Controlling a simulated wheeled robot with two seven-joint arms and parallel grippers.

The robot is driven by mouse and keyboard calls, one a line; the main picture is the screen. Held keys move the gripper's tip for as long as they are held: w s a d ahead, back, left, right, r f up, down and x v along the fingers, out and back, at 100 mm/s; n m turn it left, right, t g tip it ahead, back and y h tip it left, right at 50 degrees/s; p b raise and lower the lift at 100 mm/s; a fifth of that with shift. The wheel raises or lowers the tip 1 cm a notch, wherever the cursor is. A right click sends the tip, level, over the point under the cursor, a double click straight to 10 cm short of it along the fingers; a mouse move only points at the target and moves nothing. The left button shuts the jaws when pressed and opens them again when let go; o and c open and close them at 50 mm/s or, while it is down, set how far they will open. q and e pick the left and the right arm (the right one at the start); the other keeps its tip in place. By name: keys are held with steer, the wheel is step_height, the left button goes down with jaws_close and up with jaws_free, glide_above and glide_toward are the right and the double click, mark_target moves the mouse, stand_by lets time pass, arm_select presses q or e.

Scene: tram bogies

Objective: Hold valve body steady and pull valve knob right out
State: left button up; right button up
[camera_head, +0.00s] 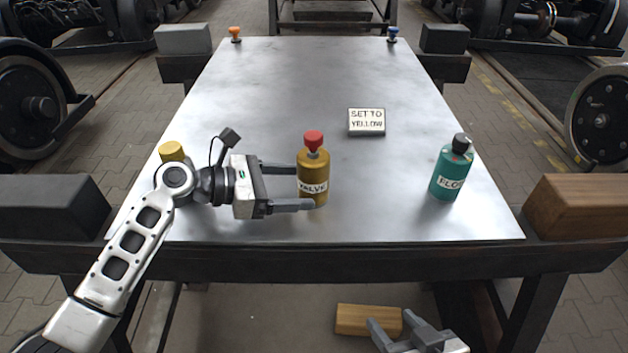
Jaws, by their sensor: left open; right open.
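The valve body (316,172) is a brown-gold cylinder labelled VALVE, standing upright near the front middle of the metal table. The red valve knob (313,140) sits on its top. My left gripper (305,187) is open and reaches in from the left. Its two fingers lie at the valve body, one towards the back and one across its lower front; I cannot tell whether they touch it. My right gripper (396,328) is open and empty, low in front of the table, partly cut off by the bottom edge.
A teal cylinder (452,173) with a black knob stands at the right. A sign (366,121) reads SET TO YELLOW. A yellow knob-like thing (172,151) is partly hidden behind my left arm. Orange (235,34) and blue (392,33) knobs stand at the far corners.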

mark_target(307, 185)
arm_select(q)
steer(key=shift+x, duration=1.55)
steer(key=shift+r, duration=0.1)
steer(key=c, duration=0.7)
